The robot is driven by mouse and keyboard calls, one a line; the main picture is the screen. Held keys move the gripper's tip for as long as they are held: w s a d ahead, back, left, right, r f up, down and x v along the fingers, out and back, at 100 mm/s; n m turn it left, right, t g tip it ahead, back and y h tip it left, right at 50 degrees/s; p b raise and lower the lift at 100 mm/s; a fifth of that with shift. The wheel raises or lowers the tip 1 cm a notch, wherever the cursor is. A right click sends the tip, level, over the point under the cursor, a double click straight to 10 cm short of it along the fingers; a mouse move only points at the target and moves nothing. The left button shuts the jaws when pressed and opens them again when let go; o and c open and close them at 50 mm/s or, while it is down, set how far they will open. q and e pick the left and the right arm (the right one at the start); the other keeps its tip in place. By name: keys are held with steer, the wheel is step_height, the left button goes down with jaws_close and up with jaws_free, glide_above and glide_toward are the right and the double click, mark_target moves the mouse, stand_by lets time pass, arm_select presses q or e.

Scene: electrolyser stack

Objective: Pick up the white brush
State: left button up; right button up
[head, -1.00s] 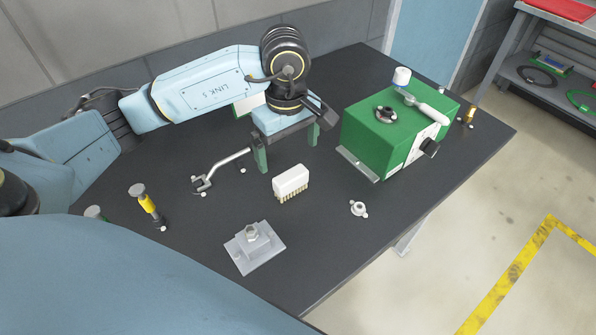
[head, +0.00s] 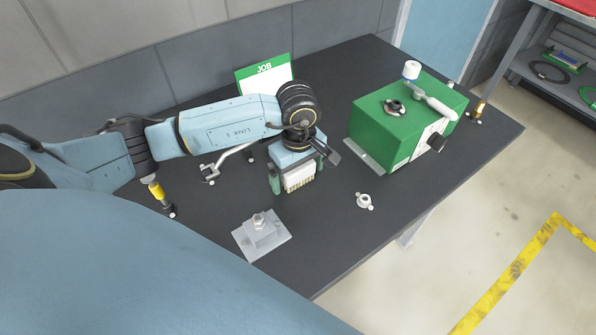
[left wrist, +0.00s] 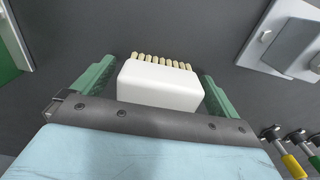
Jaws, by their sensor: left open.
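The white brush (head: 299,178) lies on the dark table, a white block with a row of pale bristles along one edge. My left gripper (head: 297,180) is above it, open, with one green finger on each side of the brush. In the left wrist view the brush (left wrist: 160,86) sits between the two green fingers of the gripper (left wrist: 160,88). A small gap shows at the left finger, and the right finger is very close to the brush; I cannot tell whether it touches. My right gripper is not in view.
A green box (head: 405,120) with a white-capped part and a handled tool on top stands to the right. A metal block on a plate (head: 261,235) is in front. A small flanged fitting (head: 364,201) lies to the right. A green-headed JOB sign (head: 263,75) stands behind.

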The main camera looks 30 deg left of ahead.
arm_select(q)
steer(key=c, duration=1.1)
step_height(320, 180, up, 10)
steer(key=shift+r+b, duration=0.1)
steer(key=shift+b, duration=0.25)
steer(key=o, duration=0.5)
steer(key=shift+c, duration=0.2)
steer(key=c, duration=0.3)
steer(key=shift+s, duration=0.1)
steer(key=shift+c, duration=0.2)
